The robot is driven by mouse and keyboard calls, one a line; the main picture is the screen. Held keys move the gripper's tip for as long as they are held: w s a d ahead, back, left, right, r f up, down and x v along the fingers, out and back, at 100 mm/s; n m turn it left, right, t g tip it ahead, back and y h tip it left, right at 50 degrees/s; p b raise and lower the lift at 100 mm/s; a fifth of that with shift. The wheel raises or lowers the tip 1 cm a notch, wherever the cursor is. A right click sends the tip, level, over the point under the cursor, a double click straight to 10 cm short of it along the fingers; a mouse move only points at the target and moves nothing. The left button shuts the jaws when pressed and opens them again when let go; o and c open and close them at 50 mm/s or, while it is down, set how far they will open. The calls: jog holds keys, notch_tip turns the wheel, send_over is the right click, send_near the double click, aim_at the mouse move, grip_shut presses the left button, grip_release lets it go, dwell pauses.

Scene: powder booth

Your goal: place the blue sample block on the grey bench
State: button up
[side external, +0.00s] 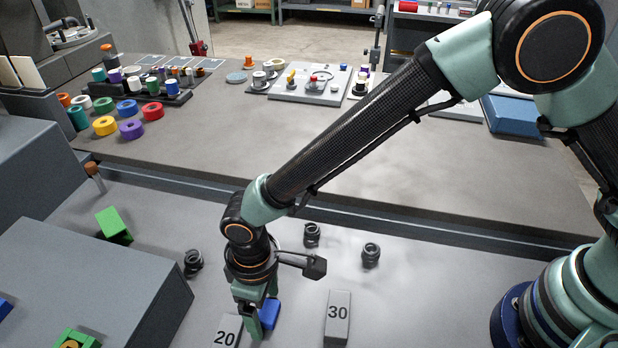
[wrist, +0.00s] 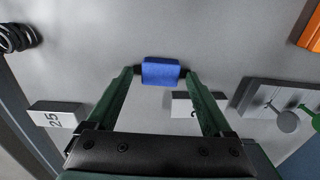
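The blue sample block (side external: 269,313) is at my gripper (side external: 257,318) in the lower middle of the side view. In the wrist view the block (wrist: 161,71) sits between the two green fingers of my gripper (wrist: 160,73), with the dark fingertip pads against its left and right sides. My gripper points down and is shut on the block. The light grey bench surface (side external: 420,305) lies under it. I cannot tell whether the block touches the surface or hangs just above it. One finger partly hides the block in the side view.
Grey number markers 20 (side external: 227,331) and 30 (side external: 337,316) flank my gripper. Black ringed parts (side external: 312,235) stand behind it. A green block (side external: 114,225) and a large grey box (side external: 95,280) are at left. A raised darker worktop (side external: 450,190) lies behind. Right of marker 30 is clear.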

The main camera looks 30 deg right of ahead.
aim_at(265, 309)
notch_tip(265, 309, up, 12)
jog(key=w+d+r+m+t, duration=0.1)
jog(key=d+r, duration=0.3)
jog(key=d, duration=0.5)
jog(key=w+d+r+m+t, duration=0.1)
jog(key=d+r+m+t, duration=0.1)
jog(key=d, duration=0.8)
jog(key=w+d+r+m+t+y, duration=0.1)
jog(key=d+r+m, duration=0.2)
jog(key=d+r, duration=0.3)
jog(key=d, duration=0.4)
jog(key=shift+r+m, duration=0.4)
jog(key=s+d, duration=0.1)
jog(key=d, duration=0.1)
jog(key=s+d+m+t, duration=0.1)
jog(key=d, duration=0.1)
jog(key=s+d+m+h, duration=0.1)
jog(key=d, duration=0.1)
jog(key=shift+d+t, duration=0.25)
jog(key=shift+t, duration=0.05)
jog(key=shift+c, duration=0.6)
jog(key=shift+s+d+f, duration=0.1)
jog(key=shift+d, duration=0.1)
jog(key=shift+c, duration=0.4)
